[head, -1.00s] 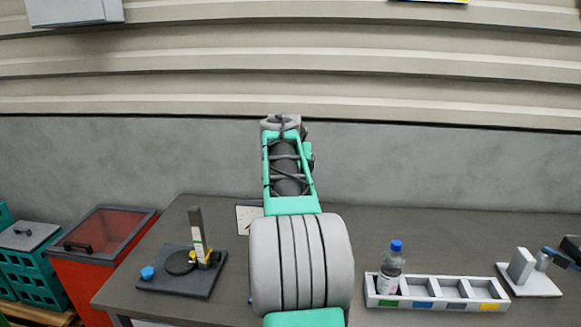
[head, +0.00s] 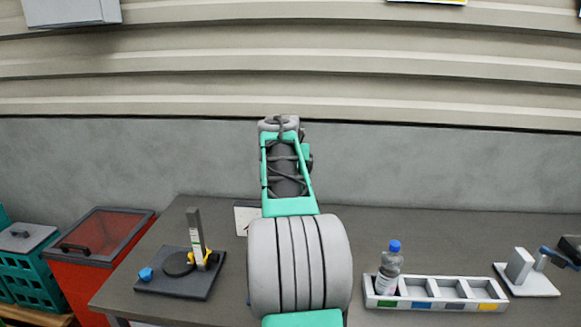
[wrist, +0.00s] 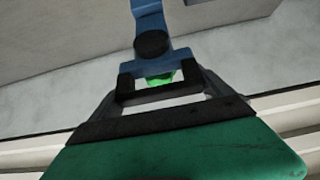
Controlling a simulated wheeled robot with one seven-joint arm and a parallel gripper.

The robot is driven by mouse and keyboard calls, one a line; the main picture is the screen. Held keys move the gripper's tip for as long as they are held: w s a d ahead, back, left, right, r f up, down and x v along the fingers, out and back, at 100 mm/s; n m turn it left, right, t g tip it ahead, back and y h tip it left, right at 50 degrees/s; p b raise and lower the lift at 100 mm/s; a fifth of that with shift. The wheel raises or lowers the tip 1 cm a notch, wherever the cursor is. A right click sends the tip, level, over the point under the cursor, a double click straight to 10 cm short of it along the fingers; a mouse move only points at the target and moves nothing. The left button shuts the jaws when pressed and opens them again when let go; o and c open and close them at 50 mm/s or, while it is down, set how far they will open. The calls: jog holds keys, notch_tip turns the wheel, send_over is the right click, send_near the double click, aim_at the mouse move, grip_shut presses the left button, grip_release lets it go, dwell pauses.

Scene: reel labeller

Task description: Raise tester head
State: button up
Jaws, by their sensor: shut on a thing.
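In the wrist view, my gripper (wrist: 160,85) has its dark fingers closed in around a blue part (wrist: 148,16), which I take to be the tester head. This part carries a round black piece (wrist: 152,44). A bright green bit (wrist: 160,78) shows between the fingers. The exact contact is partly hidden by the dark finger pieces. In the head view, my own arm hides the gripper and whatever it holds, so the height of the tester head cannot be told there.
A black-based device (head: 172,286) with an upright post stands at the table's left. A white divided tray (head: 440,305) with a bottle (head: 390,268) in it is right of my arm. A white-based device (head: 534,287) stands farther right. A red bin (head: 92,272) is beside the table.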

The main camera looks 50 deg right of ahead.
jog(key=o, duration=1.6)
notch_tip(320, 180, down, 2)
jog(key=shift+s, duration=0.1)
jog(key=shift+o, duration=1)
jog(key=shift+w+d, duration=0.25)
jog(key=shift+d, duration=0.05)
jog(key=shift+s+a+r, duration=0.2)
jog(key=shift+a+r, duration=0.2)
jog(key=shift+r, duration=0.25)
jog(key=b+v, duration=0.2)
jog(key=v, duration=0.5)
jog(key=shift+c, duration=0.2)
